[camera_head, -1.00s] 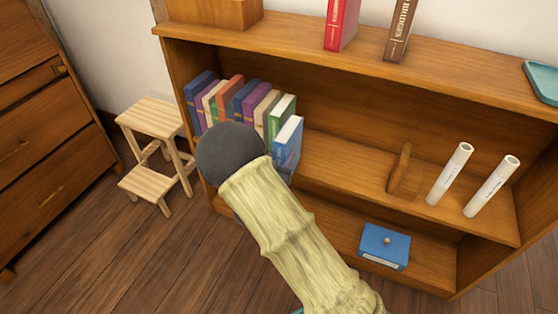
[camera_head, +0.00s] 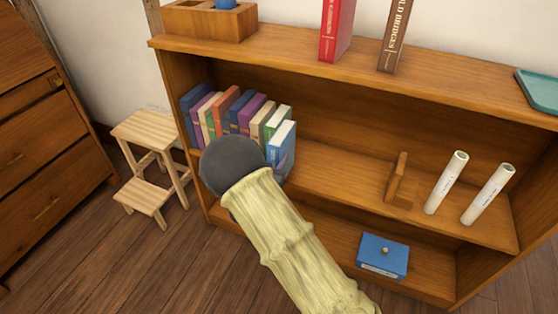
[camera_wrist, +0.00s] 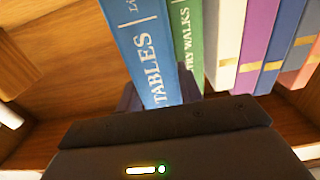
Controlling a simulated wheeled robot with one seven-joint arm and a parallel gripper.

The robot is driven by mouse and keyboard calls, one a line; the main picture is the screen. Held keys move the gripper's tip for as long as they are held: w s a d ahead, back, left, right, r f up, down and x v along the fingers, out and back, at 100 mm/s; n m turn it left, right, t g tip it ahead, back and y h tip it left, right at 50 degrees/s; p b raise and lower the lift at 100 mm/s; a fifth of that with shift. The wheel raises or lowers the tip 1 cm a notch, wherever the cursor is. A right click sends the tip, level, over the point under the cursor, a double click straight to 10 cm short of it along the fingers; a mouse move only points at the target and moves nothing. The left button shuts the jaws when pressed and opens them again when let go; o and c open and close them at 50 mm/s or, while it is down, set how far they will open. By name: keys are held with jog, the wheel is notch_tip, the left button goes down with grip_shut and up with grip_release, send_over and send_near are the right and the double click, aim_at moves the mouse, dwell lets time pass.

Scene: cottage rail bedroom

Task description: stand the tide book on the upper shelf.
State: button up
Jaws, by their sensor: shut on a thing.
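The tide book (camera_head: 282,152) is blue with a white page edge and stands at the right end of a row of books on the bookcase's middle board. In the wrist view its blue spine (camera_wrist: 145,45) reads "TABLES". My gripper (camera_wrist: 163,100) is at the lower part of this spine, shut on the book; a dark finger shows at its left side. In the head view my dark wrist hides the fingers and the book's lower left. The book is beside a green book (camera_wrist: 187,40); I cannot tell whether its base touches the board.
The bookcase top (camera_head: 290,58) carries a red book (camera_head: 337,28), a brown book (camera_head: 396,35), a wooden box (camera_head: 210,22) and a teal tray (camera_head: 540,90). A wooden bookend (camera_head: 398,178) and two white rolls (camera_head: 446,182) stand right on the middle board. A step stool (camera_head: 155,130) is left.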

jog(key=shift+f, duration=0.1)
jog(key=o, duration=1.3)
jog(key=shift+f, duration=0.15)
jog(key=shift+s, duration=0.1)
jog(key=p+v, duration=0.3)
jog(key=v, duration=1.4)
jog(key=shift+s, duration=0.1)
